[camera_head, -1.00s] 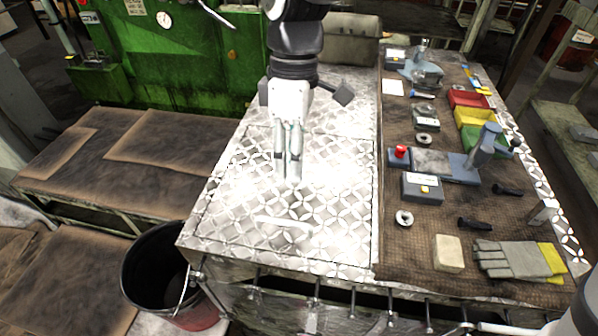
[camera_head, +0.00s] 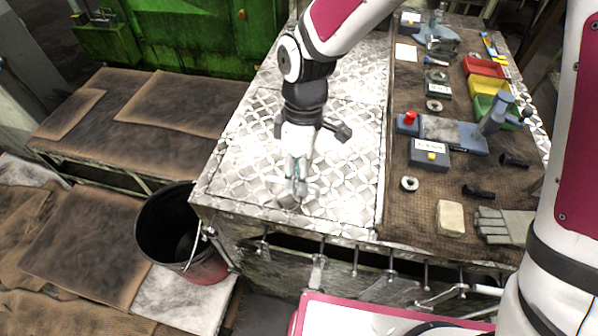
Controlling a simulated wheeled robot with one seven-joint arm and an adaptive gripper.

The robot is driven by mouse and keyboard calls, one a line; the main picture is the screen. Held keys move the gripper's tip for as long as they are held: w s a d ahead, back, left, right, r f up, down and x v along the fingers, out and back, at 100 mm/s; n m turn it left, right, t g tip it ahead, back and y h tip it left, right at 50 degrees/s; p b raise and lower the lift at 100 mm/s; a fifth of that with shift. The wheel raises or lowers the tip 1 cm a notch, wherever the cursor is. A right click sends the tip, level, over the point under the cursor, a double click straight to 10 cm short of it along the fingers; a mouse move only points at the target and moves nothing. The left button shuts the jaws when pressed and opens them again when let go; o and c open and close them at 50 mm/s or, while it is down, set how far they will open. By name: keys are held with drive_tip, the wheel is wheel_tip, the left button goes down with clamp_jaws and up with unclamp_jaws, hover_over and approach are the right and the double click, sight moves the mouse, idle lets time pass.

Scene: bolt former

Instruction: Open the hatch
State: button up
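The hatch (camera_head: 250,165) is a shiny patterned metal plate in the top of the workbench, lying flat and closed. Its handle (camera_head: 288,202) is a small bar near the front edge, mostly hidden by my gripper. My gripper (camera_head: 297,191) points down at the handle from above. The fingers look close together and blurred against the bright plate. I cannot tell whether they touch the handle or are around it.
A brown mat (camera_head: 405,215) on the right holds tools, colored bins and gloves (camera_head: 503,226). A black bucket (camera_head: 150,235) stands at the bench's front left. Several levers hang along the front edge. Green machinery (camera_head: 190,30) stands behind.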

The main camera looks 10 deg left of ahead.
clamp_jaws()
